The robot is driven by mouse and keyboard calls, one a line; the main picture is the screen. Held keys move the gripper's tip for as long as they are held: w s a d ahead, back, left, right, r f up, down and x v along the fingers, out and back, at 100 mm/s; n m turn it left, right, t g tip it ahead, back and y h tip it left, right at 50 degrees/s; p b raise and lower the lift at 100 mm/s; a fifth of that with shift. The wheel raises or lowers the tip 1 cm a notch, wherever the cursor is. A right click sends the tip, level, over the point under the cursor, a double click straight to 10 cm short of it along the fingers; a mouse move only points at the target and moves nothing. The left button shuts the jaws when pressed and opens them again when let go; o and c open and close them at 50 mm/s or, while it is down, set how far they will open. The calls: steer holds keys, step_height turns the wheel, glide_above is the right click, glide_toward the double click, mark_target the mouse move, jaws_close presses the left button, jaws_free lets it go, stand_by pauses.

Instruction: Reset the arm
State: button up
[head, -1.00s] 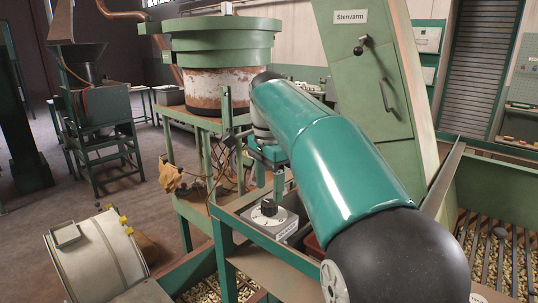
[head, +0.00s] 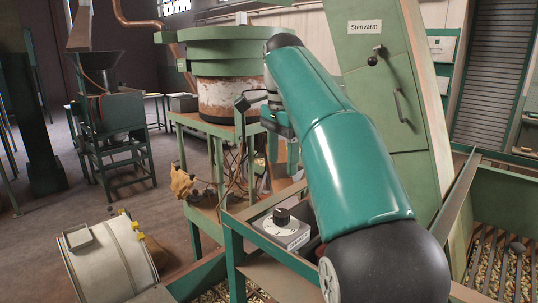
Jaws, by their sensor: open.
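My gripper (head: 281,150) hangs at the end of my teal arm, in front of the stand under the round green hopper (head: 230,58). It points down above the green frame, with its fingers apart. It looks empty, though the arm partly covers it. A grey box with a black knob (head: 280,229) sits on the green frame below and is apart from the gripper.
The tall green cabinet labelled Stenvarm (head: 380,90) leans close on the right of my arm. A white drum (head: 108,258) lies at lower left. A slatted bin of nuts (head: 497,255) is at lower right. Open floor (head: 60,225) shows at left.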

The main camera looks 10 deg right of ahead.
steer(key=s+f+n+t, duration=0.5)
steer(key=s+f+n, duration=0.9)
steer(key=s+f, duration=0.8)
steer(key=s, duration=0.3)
steer(key=shift+f+t, duration=0.25)
steer(key=shift+t, duration=0.05)
steer(key=shift+d, duration=0.1)
steer(key=c, duration=0.4)
steer(key=shift+c, duration=0.3)
